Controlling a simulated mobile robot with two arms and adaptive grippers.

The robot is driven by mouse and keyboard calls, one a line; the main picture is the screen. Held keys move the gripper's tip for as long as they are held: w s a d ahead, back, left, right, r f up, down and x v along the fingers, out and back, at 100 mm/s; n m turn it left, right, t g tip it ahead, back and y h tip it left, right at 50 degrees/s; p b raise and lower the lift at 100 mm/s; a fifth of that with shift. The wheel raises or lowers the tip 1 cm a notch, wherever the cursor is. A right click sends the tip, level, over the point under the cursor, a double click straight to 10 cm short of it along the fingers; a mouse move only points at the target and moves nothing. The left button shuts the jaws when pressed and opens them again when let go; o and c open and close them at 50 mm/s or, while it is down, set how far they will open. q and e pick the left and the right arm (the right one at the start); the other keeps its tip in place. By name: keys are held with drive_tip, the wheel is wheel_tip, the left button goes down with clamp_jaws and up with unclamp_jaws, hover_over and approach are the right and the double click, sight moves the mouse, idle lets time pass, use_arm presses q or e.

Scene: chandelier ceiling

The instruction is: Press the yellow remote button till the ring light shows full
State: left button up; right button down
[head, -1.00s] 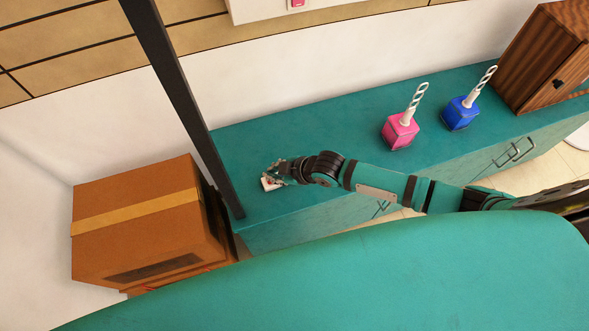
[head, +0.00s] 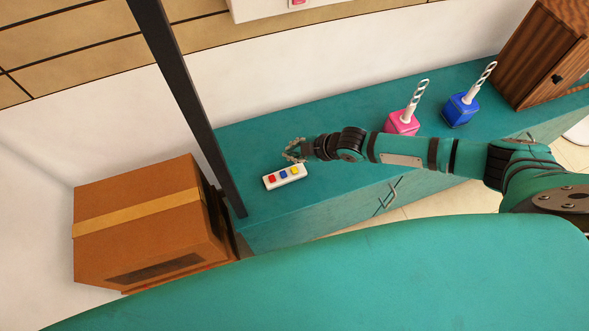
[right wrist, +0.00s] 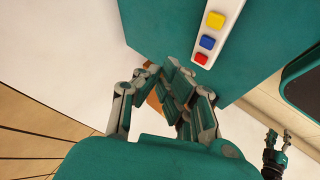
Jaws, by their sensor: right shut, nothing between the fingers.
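A white remote (head: 272,185) lies on the teal cabinet top (head: 245,150), with red, blue and yellow buttons in a row. The yellow button (head: 295,170) is at its right end. In the right wrist view the remote (right wrist: 226,12) is above the fingers, with the yellow button (right wrist: 215,19) topmost. My right gripper (head: 291,151) is shut and empty, just behind the remote's yellow end and apart from the button in the picture. It shows in the right wrist view (right wrist: 172,80). My left gripper (right wrist: 277,137) shows small there, its fingers apart. No ring light is visible.
A dark post (head: 185,95) and a cardboard box (head: 140,225) are at left. The cabinet top around the remote is clear.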

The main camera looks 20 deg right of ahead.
sight(293, 172)
drive_tip(key=shift+f+b, duration=3.2)
drive_tip(key=shift+f, duration=0.8)
drive_tip(key=shift+f+b, duration=0.35)
drive_tip(key=shift+f, duration=0.1)
drive_tip(key=shift+f+b, duration=0.4)
drive_tip(key=shift+f, duration=0.05)
drive_tip(key=shift+r, duration=0.15)
drive_tip(key=shift+r+p, duration=0.75)
drive_tip(key=shift+p, duration=0.1)
wheel_tip(293, 172, up, 5)
drive_tip(key=p, duration=0.4)
